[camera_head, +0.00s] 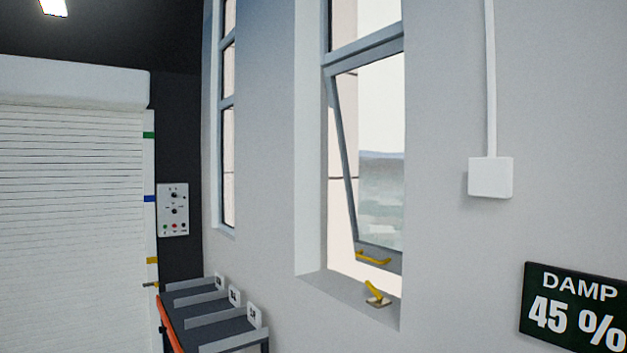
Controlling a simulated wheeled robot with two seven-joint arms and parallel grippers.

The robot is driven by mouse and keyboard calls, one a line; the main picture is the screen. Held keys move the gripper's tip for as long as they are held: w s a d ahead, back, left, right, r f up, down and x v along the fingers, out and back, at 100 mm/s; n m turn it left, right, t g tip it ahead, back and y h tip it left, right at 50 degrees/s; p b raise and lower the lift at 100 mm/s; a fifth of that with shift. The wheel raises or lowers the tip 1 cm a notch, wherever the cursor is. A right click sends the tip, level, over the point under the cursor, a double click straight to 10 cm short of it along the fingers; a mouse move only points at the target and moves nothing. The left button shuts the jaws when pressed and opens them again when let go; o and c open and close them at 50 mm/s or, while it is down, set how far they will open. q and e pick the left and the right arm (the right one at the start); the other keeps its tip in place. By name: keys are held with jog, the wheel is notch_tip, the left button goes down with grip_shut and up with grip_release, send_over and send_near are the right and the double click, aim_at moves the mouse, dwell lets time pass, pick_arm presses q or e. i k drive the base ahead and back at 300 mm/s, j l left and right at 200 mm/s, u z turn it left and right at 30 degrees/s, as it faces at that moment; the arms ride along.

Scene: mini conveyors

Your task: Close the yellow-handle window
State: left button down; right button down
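The yellow-handle window (350,160) is set in the grey wall right of centre. It is hinged at its top edge and its lower edge stands tilted away from the frame, so it is open. A yellow bar handle (373,259) is on its bottom rail. A yellow lever on a small pale base (376,294) sits on the sill below, apart from the rail. Neither of my grippers shows in this view.
A second narrow window (228,130) is farther left. Numbered mini conveyors (215,318) stand below it. A white shutter (70,200) and a control panel (173,209) are at left. A sign reading DAMP 45 % (575,308) and a white box (490,178) are at right.

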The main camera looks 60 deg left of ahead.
aim_at(390, 260)
jog(key=u, duration=1.5)
jog(key=z, duration=0.25)
jog(key=i+j+z, duration=0.7)
jog(key=j+z, duration=0.2)
jog(key=j, duration=0.15)
